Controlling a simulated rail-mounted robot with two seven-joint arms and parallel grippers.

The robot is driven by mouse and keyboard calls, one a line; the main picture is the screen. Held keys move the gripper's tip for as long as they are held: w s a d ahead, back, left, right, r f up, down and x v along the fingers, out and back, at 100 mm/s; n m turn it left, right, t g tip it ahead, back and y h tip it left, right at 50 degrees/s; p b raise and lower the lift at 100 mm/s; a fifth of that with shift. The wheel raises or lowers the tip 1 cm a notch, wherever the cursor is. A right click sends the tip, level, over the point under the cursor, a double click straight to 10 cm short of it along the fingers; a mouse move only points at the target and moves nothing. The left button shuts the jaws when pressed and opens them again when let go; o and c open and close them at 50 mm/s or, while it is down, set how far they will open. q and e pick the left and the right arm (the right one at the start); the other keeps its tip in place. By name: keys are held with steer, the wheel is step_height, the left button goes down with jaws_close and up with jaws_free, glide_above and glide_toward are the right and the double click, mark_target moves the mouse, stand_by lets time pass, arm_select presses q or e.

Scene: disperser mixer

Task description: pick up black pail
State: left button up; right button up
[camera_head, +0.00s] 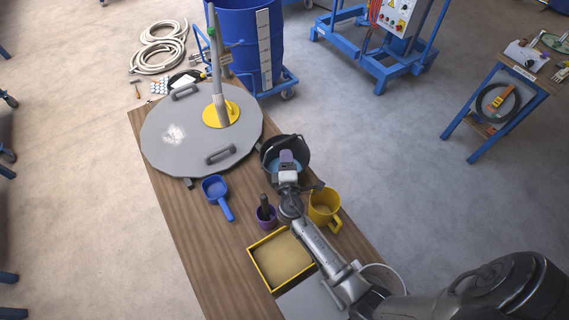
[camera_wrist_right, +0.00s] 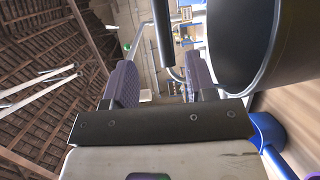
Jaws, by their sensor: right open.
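The black pail (camera_head: 303,149) stands on the wooden table, right of the large grey lid. Something light blue shows inside it, partly covered by my gripper. My right gripper (camera_head: 286,156) is over the pail in the head view, hiding part of its mouth. In the right wrist view the pail (camera_wrist_right: 258,45) fills the upper right, beside the fingers. There, the two purple fingers of my right gripper (camera_wrist_right: 161,65) are apart. A dark rod, seemingly the pail's handle (camera_wrist_right: 163,35), shows between and beyond them; I cannot tell if it touches. My left gripper is not in view.
A blue drum (camera_head: 240,45) stands behind the table.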

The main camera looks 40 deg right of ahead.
mark_target(285, 144)
steer(key=shift+f+b+x, duration=0.15)
steer(key=shift+x, duration=1.9)
steer(key=shift+f+b+x, duration=0.1)
steer(key=shift+b+x, duration=0.05)
steer(key=shift+x, duration=1.9)
steer(key=shift+c, duration=0.2)
jaws_close()
steer(key=shift+r, duration=0.15)
